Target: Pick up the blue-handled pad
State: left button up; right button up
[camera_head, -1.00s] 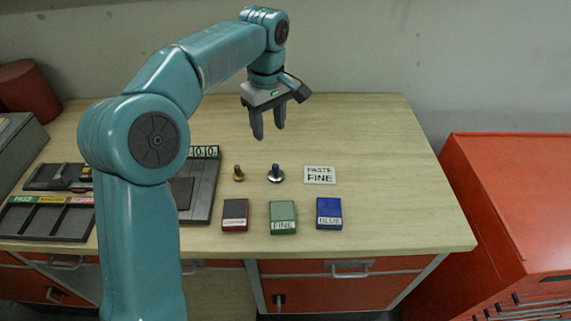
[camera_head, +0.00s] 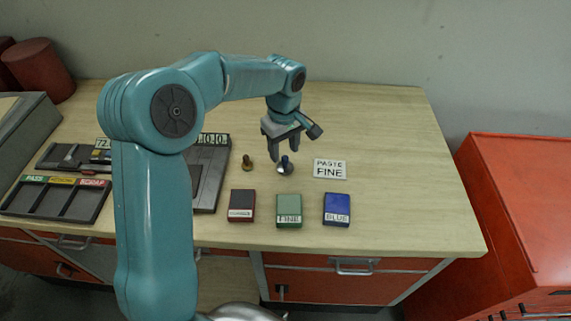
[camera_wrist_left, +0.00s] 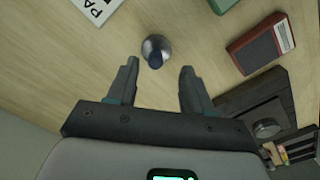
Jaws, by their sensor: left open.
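The blue-handled pad (camera_head: 285,167) stands upright on the wooden bench, a dark blue knob on a round silvery base. In the left wrist view the pad (camera_wrist_left: 155,50) lies just beyond the fingertips, roughly in line with the gap between them. My left gripper (camera_head: 289,159) is open and empty, pointing down close above and behind the pad. It also shows in the left wrist view (camera_wrist_left: 158,68) with its two fingers apart. I cannot tell the exact height of the fingertips over the pad. My right gripper is not in view.
A brass-coloured knob (camera_head: 247,163) stands left of the pad, and a "PASTE FINE" card (camera_head: 330,169) lies right. Red (camera_head: 242,206), green (camera_head: 289,210) and blue (camera_head: 337,209) blocks lie in front. A dark device (camera_head: 208,185) and compartment tray (camera_head: 60,200) are left. The bench's right side is clear.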

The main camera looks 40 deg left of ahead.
aim_at(285, 156)
pick_arm(q)
jog(key=f, duration=0.3)
jog(key=w+f+p, duration=0.1)
jog(key=f, duration=0.1)
jog(key=shift+a, duration=0.3)
jog(key=shift+d+f, duration=0.1)
jog(key=shift+f, duration=0.05)
jog(key=shift+s+d+r, duration=0.3)
jog(key=shift+s, duration=0.15)
jog(key=shift+w+a+f, duration=0.25)
jog(key=shift+w+f, duration=0.1)
jog(key=shift+w, duration=0.05)
grip_shut()
jog(key=shift+s+d+r, duration=0.15)
jog(key=shift+s+r, duration=0.1)
jog(key=shift+w+r, duration=0.25)
jog(key=shift+r, duration=0.05)
notch_tip(285, 156, up, 19)
jog(key=shift+b, duration=0.4)
